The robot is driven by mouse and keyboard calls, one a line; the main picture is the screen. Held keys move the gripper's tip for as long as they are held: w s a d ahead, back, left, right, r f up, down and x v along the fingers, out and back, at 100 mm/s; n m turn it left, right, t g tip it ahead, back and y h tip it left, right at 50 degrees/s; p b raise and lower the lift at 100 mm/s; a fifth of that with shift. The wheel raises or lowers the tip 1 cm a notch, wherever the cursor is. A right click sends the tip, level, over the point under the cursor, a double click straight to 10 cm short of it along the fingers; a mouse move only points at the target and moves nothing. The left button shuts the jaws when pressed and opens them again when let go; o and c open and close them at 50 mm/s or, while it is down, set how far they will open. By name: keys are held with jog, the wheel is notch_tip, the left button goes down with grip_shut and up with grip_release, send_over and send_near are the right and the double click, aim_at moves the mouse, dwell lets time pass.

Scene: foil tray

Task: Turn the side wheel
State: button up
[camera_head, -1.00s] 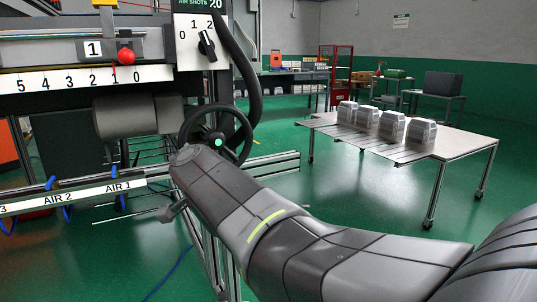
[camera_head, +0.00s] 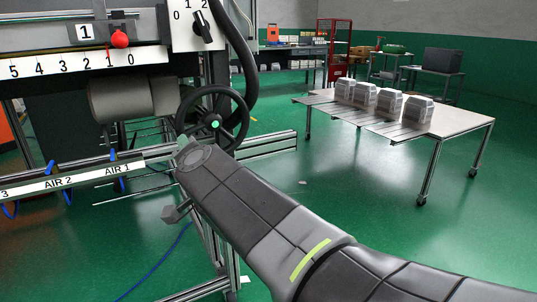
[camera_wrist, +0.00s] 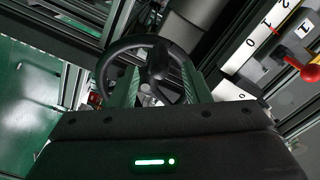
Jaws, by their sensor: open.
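In the wrist view the wheel (camera_wrist: 157,62) stands straight ahead, tilted. My gripper (camera_wrist: 160,88) shows two green-grey fingers spread apart, framing the wheel's hub and near part, with nothing clamped between them. Whether the fingers touch the rim I cannot tell. In the head view my arm's end covers the lower left edge of the wheel, and my fingers are mostly hidden behind it.
A numbered scale (camera_head: 75,63) with a red knob (camera_head: 120,39) and a rotary switch (camera_head: 202,25) are above the wheel. A rail (camera_head: 90,180) labelled AIR runs left.

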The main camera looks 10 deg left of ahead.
jog(key=p+v, duration=0.4)
jog(key=v, duration=0.4)
jog(key=shift+s+p, duration=0.15)
jog(key=shift+p, duration=0.15)
jog(key=b+x, duration=0.7)
jog(key=x, duration=0.6)
jog(key=shift+w+a+b, duration=0.15)
jog(key=shift+w+b, duration=0.2)
jog(key=shift+b, duration=0.05)
